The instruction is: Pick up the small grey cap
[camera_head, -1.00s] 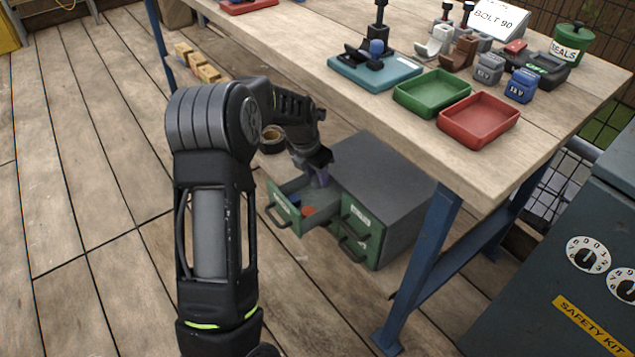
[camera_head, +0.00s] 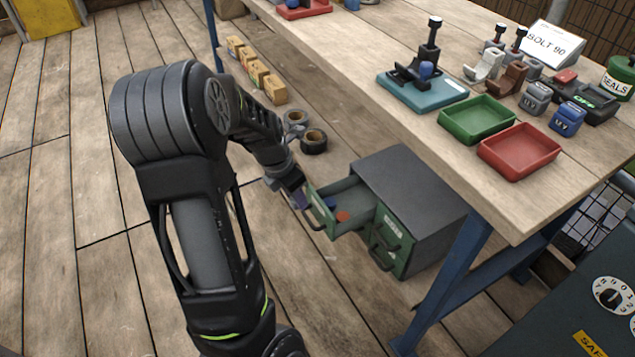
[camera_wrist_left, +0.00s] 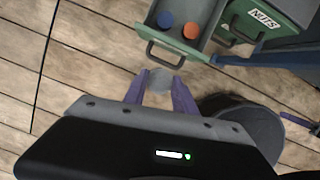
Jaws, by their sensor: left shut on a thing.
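The small grey cap (camera_wrist_left: 160,80) sits between the purple fingertips of my left gripper (camera_wrist_left: 158,88) in the left wrist view. The gripper is shut on it. In the head view my left gripper (camera_head: 300,198) is just left of the open drawer (camera_head: 320,214), outside it and above the floor; the cap cannot be made out there. A blue cap (camera_wrist_left: 165,19) and an orange cap (camera_wrist_left: 191,31) lie in the drawer.
The green and grey drawer cabinet (camera_head: 412,190) stands on the plank floor under the workbench (camera_head: 400,110). Tape rolls (camera_head: 314,141) and small boxes (camera_head: 260,72) lie behind the gripper. A blue table leg (camera_head: 445,285) is right of the cabinet.

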